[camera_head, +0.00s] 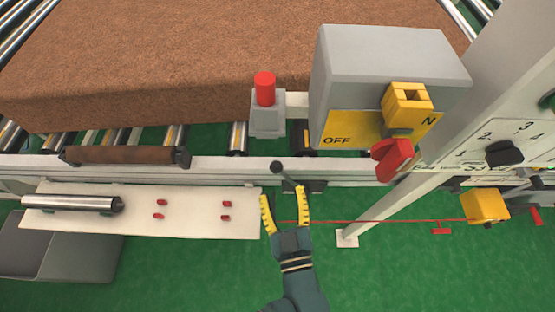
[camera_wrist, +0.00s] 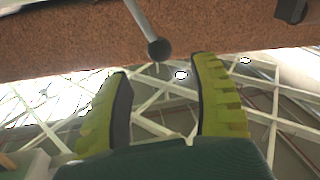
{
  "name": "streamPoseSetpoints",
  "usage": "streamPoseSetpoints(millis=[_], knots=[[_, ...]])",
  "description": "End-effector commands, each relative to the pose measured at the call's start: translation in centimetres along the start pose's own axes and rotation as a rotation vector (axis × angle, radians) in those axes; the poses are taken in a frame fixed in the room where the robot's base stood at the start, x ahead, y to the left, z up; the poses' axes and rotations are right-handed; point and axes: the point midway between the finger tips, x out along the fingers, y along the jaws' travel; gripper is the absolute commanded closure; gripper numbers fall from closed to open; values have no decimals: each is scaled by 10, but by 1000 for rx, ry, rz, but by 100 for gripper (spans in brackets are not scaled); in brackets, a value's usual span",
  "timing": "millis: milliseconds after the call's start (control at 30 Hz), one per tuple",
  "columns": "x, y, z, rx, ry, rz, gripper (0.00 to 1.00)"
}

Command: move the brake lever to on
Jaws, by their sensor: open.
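A lever with a dark ball knob (camera_head: 277,168) rises by the conveyor's front rail; no brake label is readable on it. In the wrist view its knob (camera_wrist: 159,49) and pale rod show just beyond the fingertips, between their lines. My gripper (camera_head: 282,194) is open and empty, its yellow fingers pointing at the lever; in the wrist view the gripper (camera_wrist: 162,66) seems apart from the knob. A grey box (camera_head: 390,60) at upper right bears a yellow plate (camera_head: 355,126) reading OFF and a partly hidden word ending in N, with a red handle (camera_head: 392,158) below.
A brown mattress block (camera_head: 180,60) lies on the rollers behind. A red-topped post (camera_head: 265,90) stands behind the lever. A white post (camera_head: 375,212), a dial (camera_head: 504,153) and a yellow box (camera_head: 485,206) are to the right. A pale shelf (camera_head: 190,225) is left of my gripper.

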Motion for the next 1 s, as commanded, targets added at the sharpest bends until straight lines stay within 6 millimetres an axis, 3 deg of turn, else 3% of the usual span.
streamPoseSetpoints(millis=[100,300,433,700,1000], knots=[[30,0,-2,-2,2,-2,38],[67,0,1,0,2,0,38],[76,0,1,0,0,0,38],[78,0,1,0,-1,0,37],[77,0,1,0,-1,0,95]])
